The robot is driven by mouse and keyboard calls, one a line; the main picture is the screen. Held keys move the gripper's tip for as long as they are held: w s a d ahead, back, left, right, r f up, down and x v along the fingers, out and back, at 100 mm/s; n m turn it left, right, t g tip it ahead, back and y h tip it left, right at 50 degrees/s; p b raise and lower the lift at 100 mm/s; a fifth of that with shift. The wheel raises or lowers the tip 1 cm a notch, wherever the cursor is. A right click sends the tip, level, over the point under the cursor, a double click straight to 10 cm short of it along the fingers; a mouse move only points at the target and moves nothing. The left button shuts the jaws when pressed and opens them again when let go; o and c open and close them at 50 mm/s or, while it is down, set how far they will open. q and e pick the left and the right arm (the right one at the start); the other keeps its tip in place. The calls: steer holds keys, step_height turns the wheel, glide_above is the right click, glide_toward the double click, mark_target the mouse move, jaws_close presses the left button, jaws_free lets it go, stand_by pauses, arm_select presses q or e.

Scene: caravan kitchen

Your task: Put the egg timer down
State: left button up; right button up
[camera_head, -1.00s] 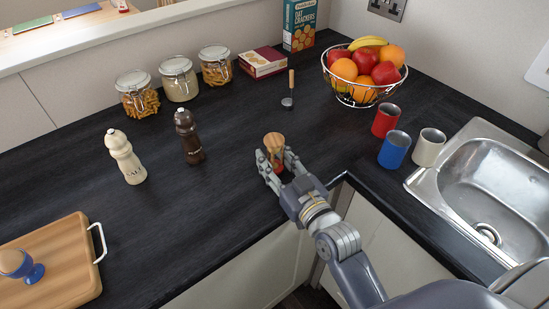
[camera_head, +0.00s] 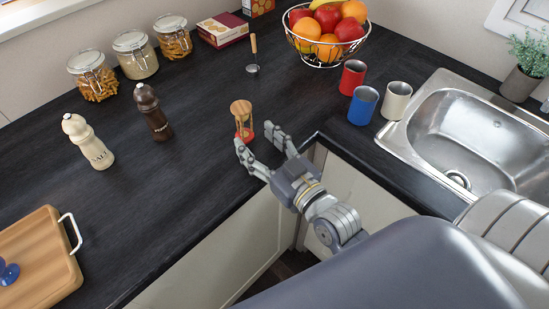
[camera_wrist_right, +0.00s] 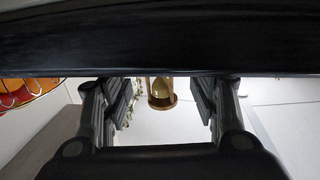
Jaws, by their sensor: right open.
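My left gripper is not in view.
Red (camera_head: 352,77), blue (camera_head: 362,105) and cream (camera_head: 395,100) cups stand to the right, beside the sink (camera_head: 470,130). Salt (camera_head: 87,142) and pepper (camera_head: 152,112) mills stand left.

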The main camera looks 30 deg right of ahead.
mark_target(277, 162)
steer(key=v, duration=0.4)
steer(key=shift+s+d+f+b, duration=0.1)
steer(key=shift+s+b, duration=0.05)
steer(key=shift+b, duration=0.15)
steer(key=shift+v, duration=0.9)
